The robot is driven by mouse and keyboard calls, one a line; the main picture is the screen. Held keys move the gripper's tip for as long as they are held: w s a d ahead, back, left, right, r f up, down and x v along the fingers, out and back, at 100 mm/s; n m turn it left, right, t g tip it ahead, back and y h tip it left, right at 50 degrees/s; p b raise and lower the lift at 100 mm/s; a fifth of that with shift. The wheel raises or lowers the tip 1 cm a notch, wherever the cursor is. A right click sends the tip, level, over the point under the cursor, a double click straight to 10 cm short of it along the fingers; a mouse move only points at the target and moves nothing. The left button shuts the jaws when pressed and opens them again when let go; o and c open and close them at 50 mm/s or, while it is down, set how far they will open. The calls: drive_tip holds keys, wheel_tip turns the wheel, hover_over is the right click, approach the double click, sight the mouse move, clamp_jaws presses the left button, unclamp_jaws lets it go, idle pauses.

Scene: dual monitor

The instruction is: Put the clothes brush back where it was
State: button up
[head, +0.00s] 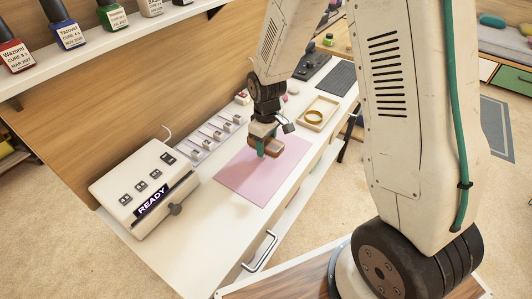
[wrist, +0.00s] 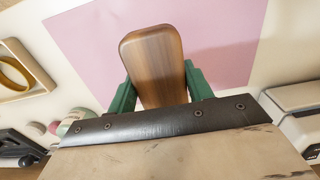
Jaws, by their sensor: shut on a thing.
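The clothes brush, a brown wooden block with rounded ends, shows in the head view (head: 272,147) and fills the middle of the wrist view (wrist: 154,60). My gripper (head: 266,148) has its green fingers shut on the brush's two sides, also clear in the wrist view (wrist: 158,88). The brush is over the pink mat (head: 245,183) on the white desk, near the mat's far part. I cannot tell whether its underside touches the mat. The bristles are hidden.
A beige tray with a gold ring (head: 315,117) lies to the right of the mat. A white box reading READY (head: 140,190) stands at the left. A strip of small holders (head: 212,135) lies behind the mat. Bottles (head: 67,32) stand on the shelf above.

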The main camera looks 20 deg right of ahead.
sight(266, 160)
drive_tip(key=shift+f, duration=2.15)
drive_tip(key=shift+f, duration=0.1)
drive_tip(key=o, duration=0.9)
